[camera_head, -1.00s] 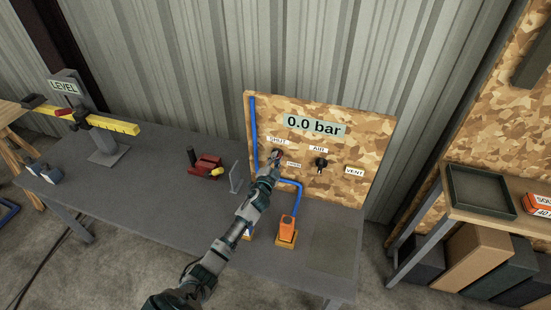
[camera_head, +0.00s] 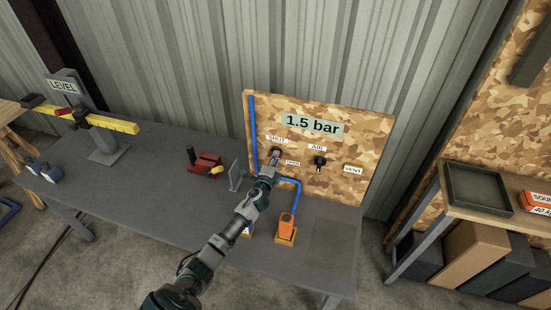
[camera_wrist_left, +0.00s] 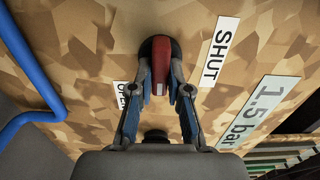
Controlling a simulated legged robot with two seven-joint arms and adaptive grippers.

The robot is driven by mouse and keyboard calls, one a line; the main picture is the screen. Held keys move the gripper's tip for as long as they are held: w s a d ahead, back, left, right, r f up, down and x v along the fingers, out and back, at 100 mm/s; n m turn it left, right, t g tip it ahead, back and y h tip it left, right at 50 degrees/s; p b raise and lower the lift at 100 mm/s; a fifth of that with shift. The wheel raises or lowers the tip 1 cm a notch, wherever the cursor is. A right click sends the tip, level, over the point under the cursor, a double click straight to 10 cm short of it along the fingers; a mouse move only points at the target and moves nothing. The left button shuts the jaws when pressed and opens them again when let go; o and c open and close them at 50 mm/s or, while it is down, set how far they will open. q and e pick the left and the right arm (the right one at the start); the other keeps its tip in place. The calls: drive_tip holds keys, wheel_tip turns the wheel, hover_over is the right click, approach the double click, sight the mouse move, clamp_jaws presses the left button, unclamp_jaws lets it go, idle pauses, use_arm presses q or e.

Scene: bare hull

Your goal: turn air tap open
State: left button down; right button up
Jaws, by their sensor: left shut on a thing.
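The air tap (camera_wrist_left: 160,58) has a red handle on a dark round base, on the speckled board (camera_head: 350,133). In the left wrist view it sits between the fingertips of my left gripper (camera_wrist_left: 160,92), which is shut on the handle. In the head view my left gripper (camera_head: 271,166) reaches the board and mostly hides the tap. The SHUT label (camera_wrist_left: 219,51) is right of the handle in the wrist view, and the partly covered OPEN label (camera_wrist_left: 121,93) is at its left. The display (camera_head: 313,124) reads 1.5 bar. My right gripper is not in view.
A black knob (camera_head: 319,162) stands on the board between the AIR and VENT labels. A blue hose (camera_head: 297,196) runs down to an orange part (camera_head: 286,225) on the grey table (camera_head: 160,204). A red device (camera_head: 205,163) and a thin upright bracket (camera_head: 234,177) stand to the left.

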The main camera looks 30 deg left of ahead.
use_arm(q)
drive_tip(key=shift+f, duration=0.25)
drive_tip(key=c, duration=1.4)
unclamp_jaws()
drive_tip(key=shift+o, duration=1.4)
drive_tip(key=shift+a, duration=0.1)
drive_tip(key=shift+w+a, duration=0.1)
drive_tip(key=v, duration=1.2)
drive_tip(key=shift+f, duration=0.15)
